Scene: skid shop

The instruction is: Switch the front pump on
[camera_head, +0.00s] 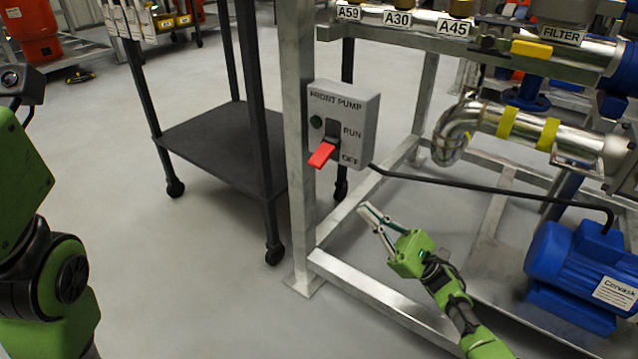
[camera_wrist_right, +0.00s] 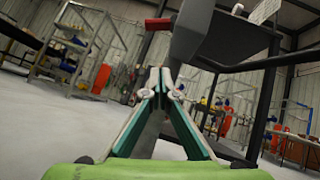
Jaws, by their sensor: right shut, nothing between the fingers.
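The grey switch box marked FRONT PUMP (camera_head: 362,112) is fixed to the upright post of the metal frame. Its red lever (camera_head: 322,154) sticks out and angles downward, with its tip near the height of the OFF label and below RUN. A small dark green button or lamp is above it. My right gripper (camera_head: 368,213) is shut and empty, below and a little right of the box, apart from the lever. In the right wrist view the shut fingers (camera_wrist_right: 159,80) point up, with the red lever (camera_wrist_right: 158,23) above them. My left gripper is not in view.
The post (camera_head: 297,200) and lower rail (camera_head: 375,290) of the frame stand close to my right gripper. A black cable (camera_head: 480,183) runs from the box to the blue motor (camera_head: 575,262). A dark wheeled cart (camera_head: 215,140) stands left. Pipes are at upper right.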

